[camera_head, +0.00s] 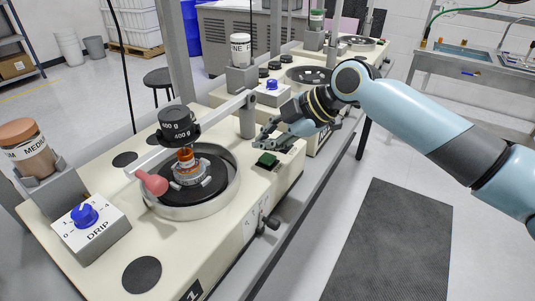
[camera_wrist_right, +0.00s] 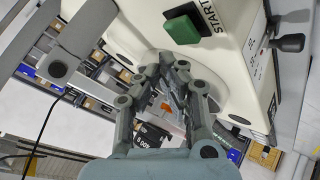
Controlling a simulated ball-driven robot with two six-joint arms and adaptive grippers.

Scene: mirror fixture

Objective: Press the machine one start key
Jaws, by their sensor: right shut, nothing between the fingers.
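The machine one start key is a green block (camera_head: 266,160) in a dark surround near the right edge of the cream machine (camera_head: 228,226) marked 1. In the right wrist view the green key (camera_wrist_right: 183,27) is at the top, beside the word START. My right gripper (camera_head: 264,136) is shut and empty. It is just beyond the key in the head view, apart from it. In the right wrist view the fingertips (camera_wrist_right: 166,62) come together below the key. Whether the key is pressed cannot be told. My left gripper is not in view.
Machine one carries a round pan (camera_head: 190,208), a stacked 400 g weight (camera_head: 178,125), a pink-ended lever (camera_head: 152,182) and a blue DRIP knob (camera_head: 84,215). A black side knob (camera_head: 272,222) juts from its front. More machines stand behind. A dark mat (camera_head: 390,245) lies on the floor.

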